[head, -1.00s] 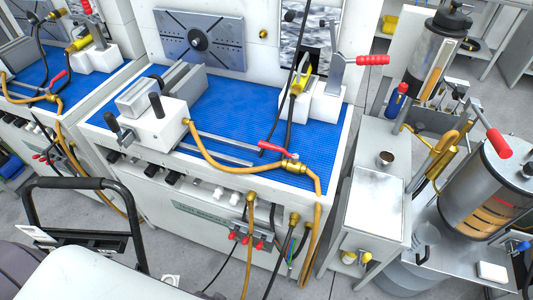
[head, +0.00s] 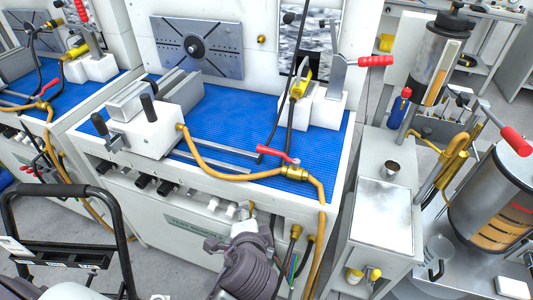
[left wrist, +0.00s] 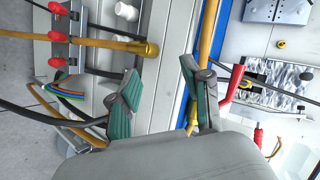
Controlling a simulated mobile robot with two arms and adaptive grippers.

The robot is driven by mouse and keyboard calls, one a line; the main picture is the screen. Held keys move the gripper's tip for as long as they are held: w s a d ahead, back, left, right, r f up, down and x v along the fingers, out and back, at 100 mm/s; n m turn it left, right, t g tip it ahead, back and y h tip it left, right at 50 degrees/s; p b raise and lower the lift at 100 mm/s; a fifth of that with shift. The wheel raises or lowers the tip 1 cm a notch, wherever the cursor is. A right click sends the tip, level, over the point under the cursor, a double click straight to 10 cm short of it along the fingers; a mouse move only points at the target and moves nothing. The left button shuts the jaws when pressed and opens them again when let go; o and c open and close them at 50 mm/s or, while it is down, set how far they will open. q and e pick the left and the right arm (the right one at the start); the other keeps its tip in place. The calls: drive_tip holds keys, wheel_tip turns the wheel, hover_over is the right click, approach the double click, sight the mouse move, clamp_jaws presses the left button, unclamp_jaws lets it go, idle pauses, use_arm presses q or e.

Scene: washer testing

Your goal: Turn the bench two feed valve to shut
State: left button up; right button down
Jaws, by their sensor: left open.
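The feed valve (head: 293,171) is a brass body on the orange hose at the front right edge of the blue-topped bench (head: 225,115). Its red lever (head: 275,153) points left, roughly along the bench's front edge. My left gripper (left wrist: 163,97) is open and empty, its green-padded fingers spread in the left wrist view. In the head view my grey left wrist is low in front of the bench, below the valve, and the fingertips are hard to make out. In the left wrist view a red lever (left wrist: 233,83) shows just right of the right finger, apart from it. My right gripper is not in view.
The orange hose (head: 215,168) bends down over the bench's front right edge. Hoses and fittings (head: 296,232) hang on the bench front by my left wrist. A steel-topped cabinet (head: 384,213) stands right of the bench. A black-framed cart (head: 60,190) is at the left.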

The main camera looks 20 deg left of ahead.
sight(267, 153)
use_arm(q)
drive_tip(key=w+d+r+m+t+y, duration=0.1)
drive_tip(key=w+d+r+m+t, duration=0.3)
drive_tip(key=r, duration=0.5)
drive_tip(key=p+x, duration=0.1)
drive_tip(key=x, duration=1.2)
drive_tip(key=shift+w+a, duration=0.2)
clamp_jaws()
